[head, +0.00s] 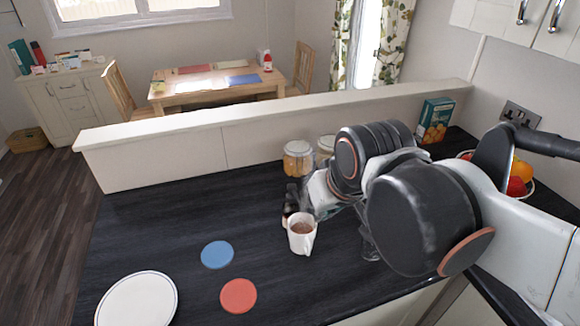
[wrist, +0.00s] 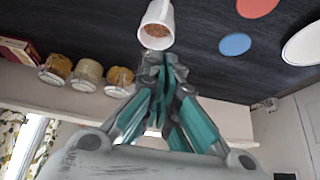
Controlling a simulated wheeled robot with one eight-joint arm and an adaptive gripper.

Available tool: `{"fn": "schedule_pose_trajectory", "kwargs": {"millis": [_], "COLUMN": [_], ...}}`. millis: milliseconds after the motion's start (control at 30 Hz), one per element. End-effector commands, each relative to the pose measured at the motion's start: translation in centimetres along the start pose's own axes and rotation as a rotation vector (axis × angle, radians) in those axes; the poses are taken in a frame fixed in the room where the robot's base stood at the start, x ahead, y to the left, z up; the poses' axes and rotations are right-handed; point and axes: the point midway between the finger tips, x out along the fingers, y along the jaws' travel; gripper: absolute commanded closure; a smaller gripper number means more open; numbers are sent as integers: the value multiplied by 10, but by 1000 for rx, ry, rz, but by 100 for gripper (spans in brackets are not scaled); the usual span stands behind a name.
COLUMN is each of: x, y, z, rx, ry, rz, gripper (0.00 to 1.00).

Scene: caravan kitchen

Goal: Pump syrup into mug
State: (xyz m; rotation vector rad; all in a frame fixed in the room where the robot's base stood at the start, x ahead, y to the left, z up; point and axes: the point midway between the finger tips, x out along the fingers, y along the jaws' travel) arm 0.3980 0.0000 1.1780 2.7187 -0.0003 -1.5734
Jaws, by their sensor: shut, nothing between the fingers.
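A white mug (head: 302,234) with brown contents stands upright on the dark worktop. It also shows in the wrist view (wrist: 156,22), just beyond my fingertips. A dark syrup bottle (head: 290,201) stands right behind the mug, mostly hidden by the mug and my gripper; its pump cannot be made out. My gripper (head: 308,192) is above and beside the bottle top, behind the mug. In the wrist view my gripper (wrist: 163,62) has its fingers together with nothing held between them. I cannot tell whether it touches the pump.
A blue disc (head: 217,254), a red disc (head: 238,296) and a white plate (head: 138,301) lie on the worktop at front left. Jars (head: 298,158) stand behind, by the raised ledge (head: 260,124). A box (head: 434,120) and a fruit bowl (head: 531,187) are at right.

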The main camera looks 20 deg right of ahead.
Motion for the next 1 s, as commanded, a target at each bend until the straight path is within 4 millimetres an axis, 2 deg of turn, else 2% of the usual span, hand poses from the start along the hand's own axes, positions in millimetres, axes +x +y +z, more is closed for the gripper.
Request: {"fn": "schedule_pose_trajectory", "kwargs": {"millis": [33,100,433,700,1000], "x": [-9,-13,-16,-5,19], "y": [0,0,1,2,2], "z": [-17,-33,-102,-152,-193], "rx": [0,0,0,0,0], "ry": [-21,-54,-207,-332,-460], "rz": [0,0,0,0,0], "gripper": [100,100,100,100,100]}}
